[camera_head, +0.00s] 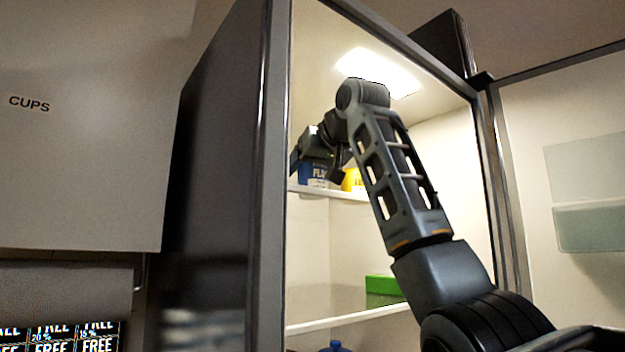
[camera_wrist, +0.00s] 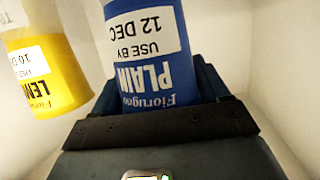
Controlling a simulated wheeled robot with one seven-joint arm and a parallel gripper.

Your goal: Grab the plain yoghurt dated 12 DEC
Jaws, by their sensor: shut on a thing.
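The plain yoghurt (camera_wrist: 145,75) is a blue tub, upside down in the wrist view, with a white label reading "USE BY 12 DEC" and the word "PLAIN". It also shows in the head view (camera_head: 313,171), partly covered by my arm, at the upper shelf. My gripper (camera_wrist: 158,118) is shut on this tub; its dark fingers show on both sides of it. In the head view my gripper (camera_head: 318,148) is inside the cabinet, partly hidden. I cannot tell whether the tub touches the shelf.
A yellow lemon yoghurt (camera_wrist: 45,75) dated 10 DEC stands close beside the blue tub; it shows in the head view (camera_head: 352,180). The upper shelf (camera_head: 335,193) is narrow in view. A green box (camera_head: 382,285) lies on the lower shelf. The cabinet door (camera_head: 560,150) is open at right.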

